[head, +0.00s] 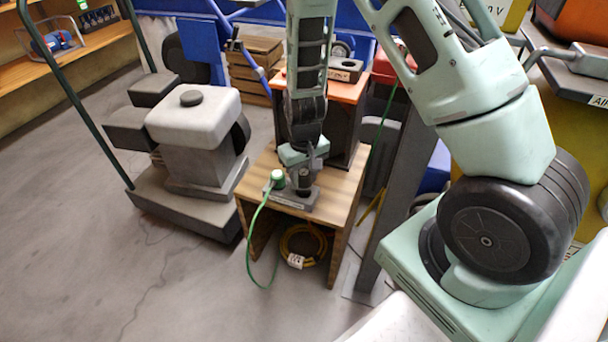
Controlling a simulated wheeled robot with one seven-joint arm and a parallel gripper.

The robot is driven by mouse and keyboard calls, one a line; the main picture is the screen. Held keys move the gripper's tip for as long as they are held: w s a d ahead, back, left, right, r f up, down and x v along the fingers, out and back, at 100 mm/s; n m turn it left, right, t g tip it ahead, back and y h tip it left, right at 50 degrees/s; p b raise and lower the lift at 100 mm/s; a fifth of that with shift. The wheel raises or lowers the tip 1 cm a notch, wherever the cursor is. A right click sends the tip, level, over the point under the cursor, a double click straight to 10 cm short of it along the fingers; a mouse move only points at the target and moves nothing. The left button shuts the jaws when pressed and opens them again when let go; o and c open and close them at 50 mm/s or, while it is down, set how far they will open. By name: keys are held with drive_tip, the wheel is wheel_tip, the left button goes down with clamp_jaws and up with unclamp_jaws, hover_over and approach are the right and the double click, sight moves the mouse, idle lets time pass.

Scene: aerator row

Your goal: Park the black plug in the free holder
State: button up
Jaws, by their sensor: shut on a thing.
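My gripper (304,172) points down over a small wooden table in the middle of the head view. It is shut on the black plug (304,186), a small dark shape low between the fingers and mostly hidden by them. The plug is right above or at the right part of a grey holder block (291,201); I cannot tell whether it is seated in it. A green plug (278,179) with a green cable stands at the left part of the same block, close beside my gripper.
The wooden table (341,198) has a coiled yellow cable (303,243) beneath it. The green cable (254,225) hangs off the table's front left. A taller orange-topped stand (349,91) is right behind. A grey machine (192,125) stands left. The floor at front left is clear.

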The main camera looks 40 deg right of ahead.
drive_tip(key=shift+f+b, duration=0.95)
drive_tip(key=shift+f, duration=0.7)
drive_tip(key=o, duration=1.1)
drive_tip(key=shift+r, duration=0.1)
wheel_tip(320, 180, up, 17)
drive_tip(key=p, duration=0.6)
drive_tip(key=shift+r, duration=0.2)
